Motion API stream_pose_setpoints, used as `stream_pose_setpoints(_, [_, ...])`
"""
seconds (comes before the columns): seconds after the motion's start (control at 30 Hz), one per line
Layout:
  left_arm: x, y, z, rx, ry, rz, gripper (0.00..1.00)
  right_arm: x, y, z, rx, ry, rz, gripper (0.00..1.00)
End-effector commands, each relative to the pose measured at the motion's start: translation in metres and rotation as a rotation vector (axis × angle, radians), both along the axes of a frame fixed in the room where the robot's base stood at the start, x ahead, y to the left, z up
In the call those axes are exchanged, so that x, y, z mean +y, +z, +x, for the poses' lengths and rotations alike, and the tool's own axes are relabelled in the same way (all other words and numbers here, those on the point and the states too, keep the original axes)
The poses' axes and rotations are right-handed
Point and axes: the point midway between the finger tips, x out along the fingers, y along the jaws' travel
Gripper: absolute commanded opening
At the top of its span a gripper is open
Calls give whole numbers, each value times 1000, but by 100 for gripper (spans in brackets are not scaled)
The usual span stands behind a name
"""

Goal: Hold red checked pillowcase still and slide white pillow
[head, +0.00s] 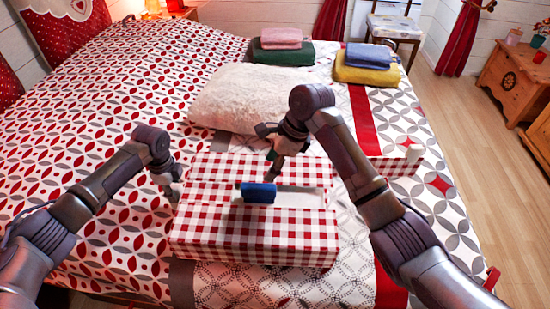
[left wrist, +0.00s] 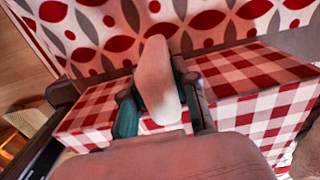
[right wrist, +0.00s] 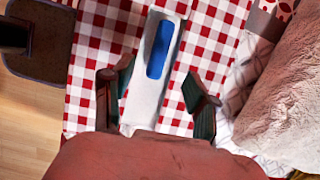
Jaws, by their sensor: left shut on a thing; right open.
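The red checked pillowcase (head: 215,235) lies on the bed in front of the white pillow (head: 250,97), which looks fluffy and also shows in the right wrist view (right wrist: 290,100). My left gripper (head: 170,188) is at the pillowcase's left edge. In the left wrist view it is shut on a pale rounded tab (left wrist: 158,80) against the checked cloth. My right gripper (head: 274,158) is open above the pillowcase, close to the pillow's front edge. In the right wrist view, a white strip (right wrist: 145,105) with a blue block (right wrist: 158,48) lies between its fingers; contact is unclear.
Folded pink (head: 281,38) and green (head: 282,53) cloths lie at the back of the bed. Blue (head: 368,54) and yellow (head: 367,72) ones lie to their right. The patterned bed is clear at left.

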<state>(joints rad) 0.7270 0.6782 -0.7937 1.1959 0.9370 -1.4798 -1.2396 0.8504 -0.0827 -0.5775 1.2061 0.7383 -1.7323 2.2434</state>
Motion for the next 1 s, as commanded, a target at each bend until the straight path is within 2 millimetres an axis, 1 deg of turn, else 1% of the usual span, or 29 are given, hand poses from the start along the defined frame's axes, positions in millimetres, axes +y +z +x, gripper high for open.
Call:
stream_pose_setpoints(0.03, [0,0,0,1,0,0,0,3,-9,-1,3,0,-2,58])
stream_pose_setpoints(0.3, [0,0,0,1,0,0,0,23,-57,-1,1,-1,-3,58])
stream_pose_setpoints(0.5, [0,0,0,1,0,0,0,34,-83,-1,-1,0,-2,58])
stream_pose_setpoints(0.7, [0,0,0,1,0,0,0,39,-95,-1,-3,-1,-1,58])
stream_pose_setpoints(0.97, [0,0,0,1,0,0,0,39,-96,-1,-4,-1,0,58])
stream_pose_setpoints(1.0, [0,0,0,1,0,0,0,39,-96,-1,-4,-1,0,55])
